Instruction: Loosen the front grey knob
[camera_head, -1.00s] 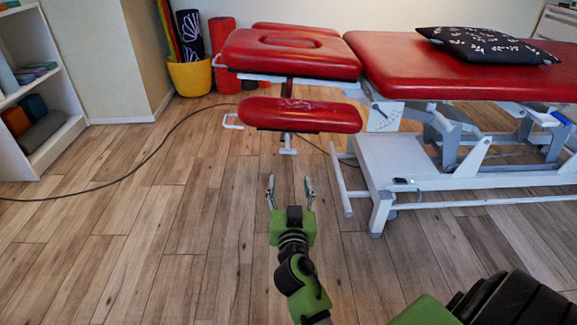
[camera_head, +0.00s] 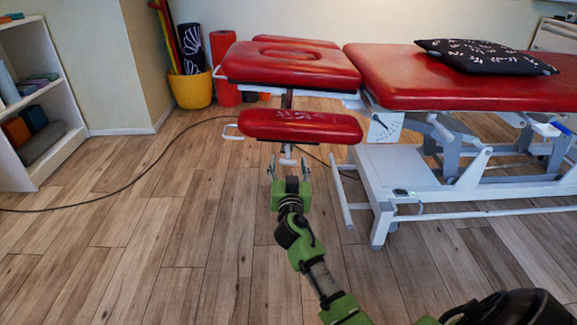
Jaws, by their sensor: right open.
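The front grey knob (camera_head: 288,161) sits on a short post under the front red armrest pad (camera_head: 300,126) of the treatment table. My right gripper (camera_head: 288,167) is open, with its two fingers upright in the picture, one on each side of the knob. I cannot tell if the fingers touch the knob or are level with it. The gripper's green body is just below the knob in the picture. My left gripper is not in view.
The red treatment table (camera_head: 465,90) with its white frame (camera_head: 400,165) stands right of the gripper. A black patterned cushion (camera_head: 485,57) lies on it. A dark cable (camera_head: 130,180) crosses the floor at left. A yellow pot (camera_head: 191,89) and white shelf (camera_head: 45,85) stand behind.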

